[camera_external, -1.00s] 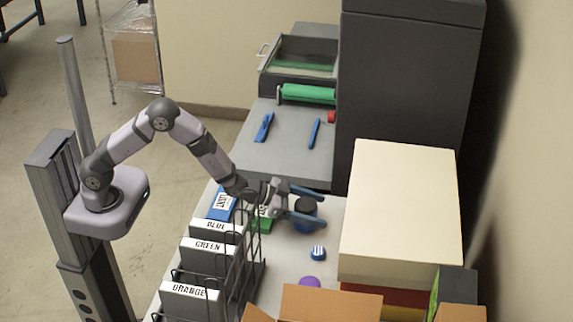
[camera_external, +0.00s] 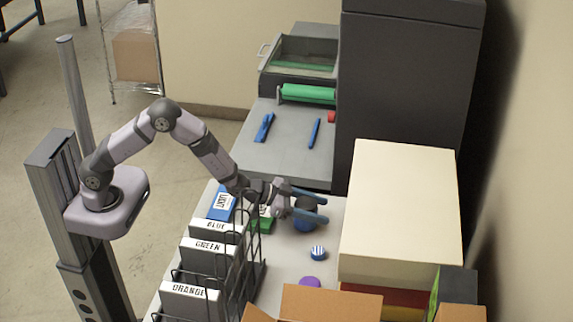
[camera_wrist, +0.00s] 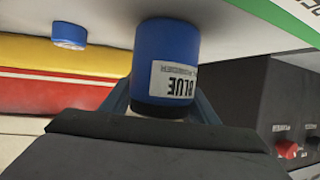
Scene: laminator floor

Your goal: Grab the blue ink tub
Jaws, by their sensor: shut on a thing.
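The blue ink tub (camera_wrist: 166,52) has a white label reading BLUE and a dark lid. In the wrist view it sits between the jaws of my gripper (camera_wrist: 165,105). In the external view the blue tub (camera_external: 305,220) is on the grey table, right of the file rack, with my gripper (camera_external: 308,203) around its upper part. The gripper is shut on the tub. The fingers hide part of the tub's top, and I cannot tell whether its base touches the table.
A striped blue cap (camera_external: 318,253) and a purple round item (camera_external: 309,282) lie nearby. The wire rack (camera_external: 255,245) with labelled files stands left. A large cream box (camera_external: 402,205) stands close on the right.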

